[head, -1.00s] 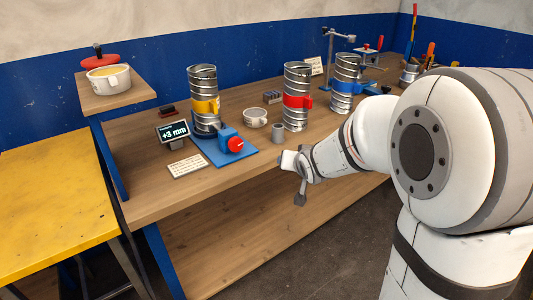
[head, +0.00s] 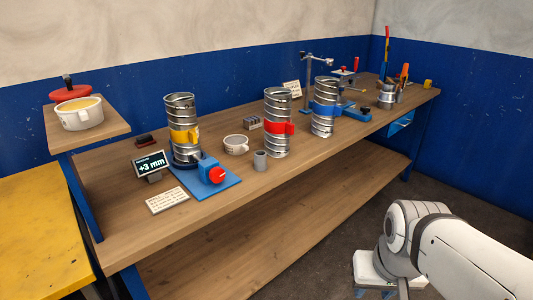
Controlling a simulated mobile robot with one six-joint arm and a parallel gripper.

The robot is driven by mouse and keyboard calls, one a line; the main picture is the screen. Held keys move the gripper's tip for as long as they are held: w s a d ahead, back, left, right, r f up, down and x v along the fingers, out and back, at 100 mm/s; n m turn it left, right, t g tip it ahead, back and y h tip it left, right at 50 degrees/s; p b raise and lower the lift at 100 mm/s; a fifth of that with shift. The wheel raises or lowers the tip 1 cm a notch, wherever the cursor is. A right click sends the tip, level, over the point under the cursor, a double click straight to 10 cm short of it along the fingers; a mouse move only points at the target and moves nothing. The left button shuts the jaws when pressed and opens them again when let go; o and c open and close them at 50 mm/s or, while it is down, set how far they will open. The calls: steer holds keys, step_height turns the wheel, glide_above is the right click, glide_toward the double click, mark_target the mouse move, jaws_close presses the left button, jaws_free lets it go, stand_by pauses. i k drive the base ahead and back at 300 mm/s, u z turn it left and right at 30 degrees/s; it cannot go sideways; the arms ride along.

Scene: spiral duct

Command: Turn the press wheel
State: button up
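No part is clearly recognisable as a press wheel. A round red knob (head: 217,175) sits on the front of a small blue unit (head: 208,167) on the bench. Behind the unit stands a spiral duct with a yellow band (head: 182,130). At the far left a red disc with a black upright knob (head: 70,93) shows behind a pot. At the back right a small device with a red handle (head: 345,75) stands on the bench. My arm is at the lower right, apart from the bench; I cannot make out the gripper's fingers.
A display reading +3 mm (head: 150,163) and a text card (head: 168,201) lie left of the blue unit. Spiral ducts with a red band (head: 277,122) and a blue band (head: 323,105), cups and a tool holder share the wooden bench (head: 240,215). Dark floor lies before it.

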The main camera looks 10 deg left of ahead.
mark_target(217, 174)
steer(key=z, duration=0.8)
steer(key=k, duration=0.7)
steer(key=u, duration=0.7)
steer(key=i, duration=1)
steer(key=u, duration=0.05)
